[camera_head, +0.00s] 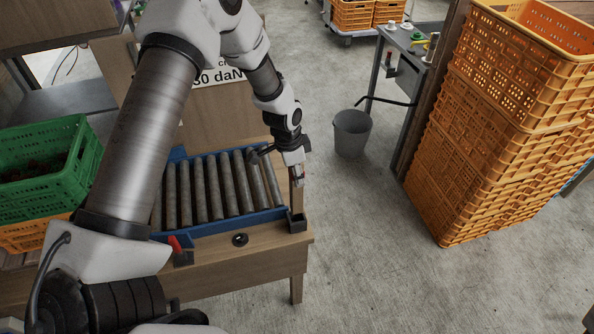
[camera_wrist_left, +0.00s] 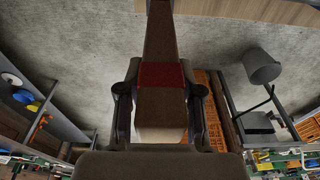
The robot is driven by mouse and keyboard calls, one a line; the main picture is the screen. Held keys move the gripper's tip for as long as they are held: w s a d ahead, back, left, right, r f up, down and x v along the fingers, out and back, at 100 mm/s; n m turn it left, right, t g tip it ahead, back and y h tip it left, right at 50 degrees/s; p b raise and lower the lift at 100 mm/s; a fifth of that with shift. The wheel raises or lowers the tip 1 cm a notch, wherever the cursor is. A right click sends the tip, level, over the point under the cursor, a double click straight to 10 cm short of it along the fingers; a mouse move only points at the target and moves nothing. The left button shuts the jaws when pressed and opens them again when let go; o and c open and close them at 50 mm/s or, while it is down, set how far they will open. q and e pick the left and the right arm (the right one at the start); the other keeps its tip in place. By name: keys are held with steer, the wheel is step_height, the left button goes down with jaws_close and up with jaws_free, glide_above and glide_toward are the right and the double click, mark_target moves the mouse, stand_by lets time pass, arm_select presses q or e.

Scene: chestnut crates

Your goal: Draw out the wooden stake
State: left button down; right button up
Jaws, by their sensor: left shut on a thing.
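The wooden stake (camera_head: 297,197) is a brown square post with a red band. It stands upright in a black bracket (camera_head: 296,222) at the front right corner of the roller table. My left gripper (camera_head: 298,175) is shut on the stake near its upper part, at the red band. In the left wrist view the stake (camera_wrist_left: 161,112) runs between the two fingers, and the red band shows between them. The stake's lower end is hidden in the bracket. My right gripper is not in view.
The roller table (camera_head: 245,265) has a blue frame and grey rollers. A green crate (camera_head: 40,192) stands at left. Tall stacked orange crates (camera_head: 490,150) stand at right. A grey bin (camera_head: 352,135) is on the floor.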

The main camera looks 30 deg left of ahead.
mark_target(297, 192)
arm_select(q)
steer(key=shift+w+f+b, duration=0.1)
steer(key=shift+f+b, duration=0.2)
steer(key=shift+f, duration=0.5)
steer(key=shift+f+b, duration=2.7)
steer(key=shift+f, duration=0.6)
steer(key=c, duration=0.7)
jaws_free()
steer(key=r, duration=0.4)
steer(key=s+r, duration=0.1)
steer(key=r, duration=0.3)
steer(key=a+r, duration=0.1)
steer(key=r, duration=0.3)
steer(key=shift+s, duration=0.3)
